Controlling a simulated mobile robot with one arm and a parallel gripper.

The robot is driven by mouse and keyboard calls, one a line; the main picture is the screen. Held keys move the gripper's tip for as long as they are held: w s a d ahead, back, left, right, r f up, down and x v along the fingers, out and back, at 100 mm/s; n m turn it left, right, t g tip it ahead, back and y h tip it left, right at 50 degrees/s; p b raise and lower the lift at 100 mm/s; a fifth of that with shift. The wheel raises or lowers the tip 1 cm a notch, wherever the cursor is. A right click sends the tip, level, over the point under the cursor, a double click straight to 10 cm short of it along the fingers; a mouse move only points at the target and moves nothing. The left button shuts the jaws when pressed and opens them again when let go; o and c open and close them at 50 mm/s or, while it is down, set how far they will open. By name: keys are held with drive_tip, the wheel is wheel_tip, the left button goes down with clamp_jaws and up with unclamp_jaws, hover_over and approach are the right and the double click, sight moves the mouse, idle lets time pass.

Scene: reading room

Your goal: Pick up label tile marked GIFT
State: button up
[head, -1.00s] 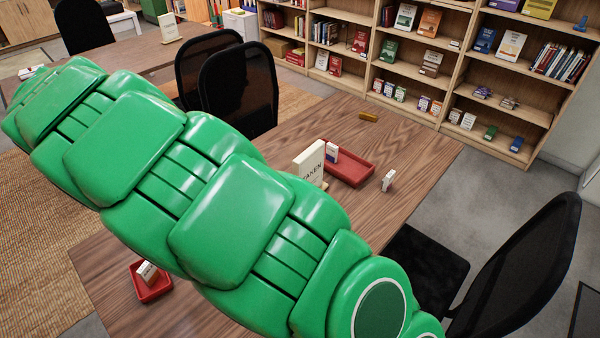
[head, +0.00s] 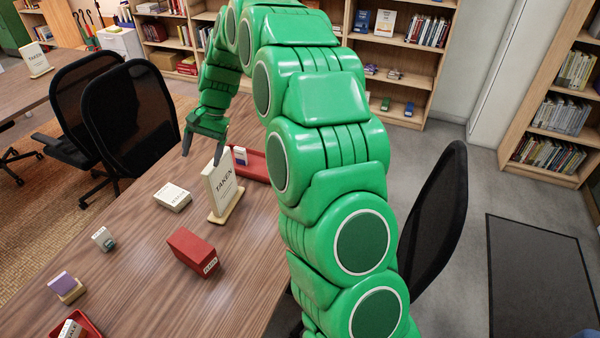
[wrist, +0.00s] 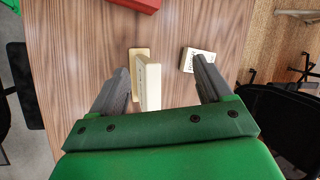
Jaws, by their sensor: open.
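No tile that I can read as GIFT shows; the small labels are too small to read. A white tile with a blue patch (head: 240,156) is in the far red tray (head: 252,165). Another white tile (head: 70,330) is in a red tray (head: 90,327) at the bottom left. My gripper (head: 203,148) is open and empty, above the table behind the TAKEN sign (head: 218,188). In the wrist view, my gripper (wrist: 161,68) has its fingers spread, with the sign (wrist: 150,85) between them in the picture.
On the table (head: 140,222) are a white box (head: 173,197), a red box (head: 190,247), a grey-green stamp-like piece (head: 103,240) and a purple-topped block (head: 66,287). Black chairs (head: 130,115) stand at the left, another (head: 435,220) at the right. Bookshelves line the back.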

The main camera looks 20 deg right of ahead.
drive_tip(key=w+d+r+m+t+y, duration=0.1)
drive_tip(key=d+r+m+t+y, duration=0.2)
drive_tip(key=d+m, duration=0.65)
drive_tip(key=w+d+r+m+t, duration=0.1)
drive_tip(key=d+r+m+t, duration=0.3)
drive_tip(key=d, duration=1.1)
drive_tip(key=w+d+r+m+t+y, duration=0.15)
drive_tip(key=d+m+t, duration=0.25)
drive_tip(key=d+m, duration=0.65)
drive_tip(key=f+n, duration=0.1)
drive_tip(key=f, duration=0.9)
drive_tip(key=d+f, duration=0.1)
drive_tip(key=f, duration=0.8)
drive_tip(key=f+n, duration=0.1)
drive_tip(key=f, duration=0.9)
drive_tip(key=shift+d+f+n, duration=0.3)
drive_tip(key=shift+f, duration=0.05)
drive_tip(key=shift+f+y, duration=0.25)
drive_tip(key=shift+f, duration=0.15)
drive_tip(key=shift+f+x, duration=0.1)
drive_tip(key=shift+x, duration=1.8)
drive_tip(key=shift+f+x, duration=0.15)
drive_tip(key=shift+x, duration=1.8)
drive_tip(key=shift+s, duration=0.15)
drive_tip(key=c, duration=1.1)
drive_tip(key=shift+o, duration=0.2)
drive_tip(key=shift+r, duration=0.1)
